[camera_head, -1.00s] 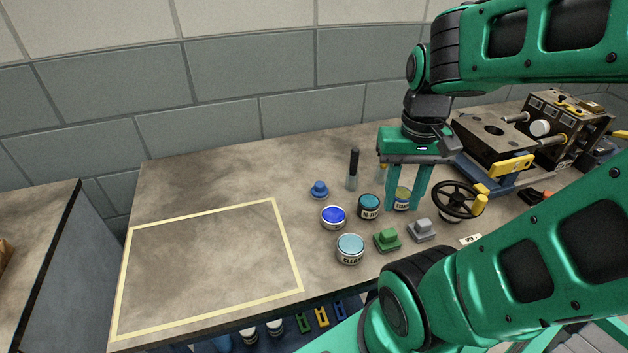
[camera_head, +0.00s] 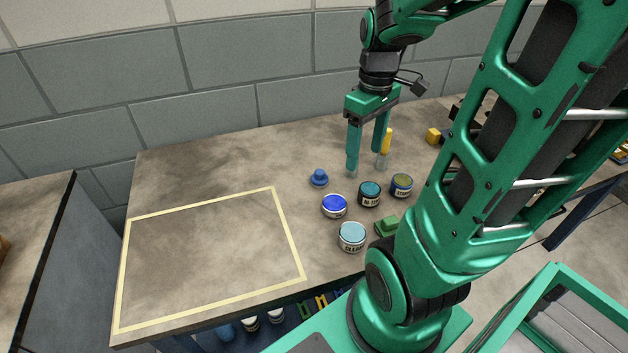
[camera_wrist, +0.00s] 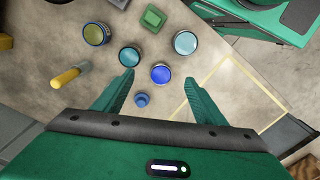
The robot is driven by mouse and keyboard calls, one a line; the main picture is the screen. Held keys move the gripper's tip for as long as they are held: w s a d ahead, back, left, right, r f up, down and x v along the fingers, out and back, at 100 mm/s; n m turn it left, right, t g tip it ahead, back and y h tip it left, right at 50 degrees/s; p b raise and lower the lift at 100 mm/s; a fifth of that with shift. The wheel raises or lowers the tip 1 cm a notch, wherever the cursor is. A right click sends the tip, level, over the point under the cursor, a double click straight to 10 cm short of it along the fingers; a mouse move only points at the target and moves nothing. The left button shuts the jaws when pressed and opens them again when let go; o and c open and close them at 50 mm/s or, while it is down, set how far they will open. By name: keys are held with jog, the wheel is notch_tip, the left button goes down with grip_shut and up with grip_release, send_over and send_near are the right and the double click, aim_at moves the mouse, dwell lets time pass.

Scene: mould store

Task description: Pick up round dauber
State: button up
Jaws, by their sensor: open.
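I take the round dauber to be the small blue round piece with a knob (camera_head: 319,178), standing on the bench near the jars. It also shows in the wrist view (camera_wrist: 142,99), between the lines of my fingers and close to the gripper body. My gripper (camera_head: 364,162) is open and empty, pointing down above the bench. In the head view it appears to the right of the blue piece, not touching it. The fingers also show in the wrist view (camera_wrist: 158,77), spread apart.
Nearby stand a blue-topped jar (camera_head: 334,206), a teal one (camera_head: 370,194), an olive one (camera_head: 402,185) and a light-blue one (camera_head: 352,237). A green block (camera_head: 387,225) is partly behind my arm. The taped rectangle (camera_head: 287,232) is empty.

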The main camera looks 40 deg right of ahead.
jog(key=w+d+f+n, duration=0.2)
jog(key=w+f+n, duration=0.2)
jog(key=w+n, duration=0.45)
jog(key=n+y, duration=0.1)
jog(key=n, duration=0.6)
send_over(319, 171)
jog(key=shift+m, duration=0.25)
jog(key=f, duration=1.1)
jog(key=shift+d, duration=0.35)
jog(key=shift+a+f, duration=0.2)
jog(key=shift+f, duration=1.25)
jog(key=shift+a+f, duration=0.15)
jog(key=shift+f, duration=1.3)
jog(key=c, duration=1.1)
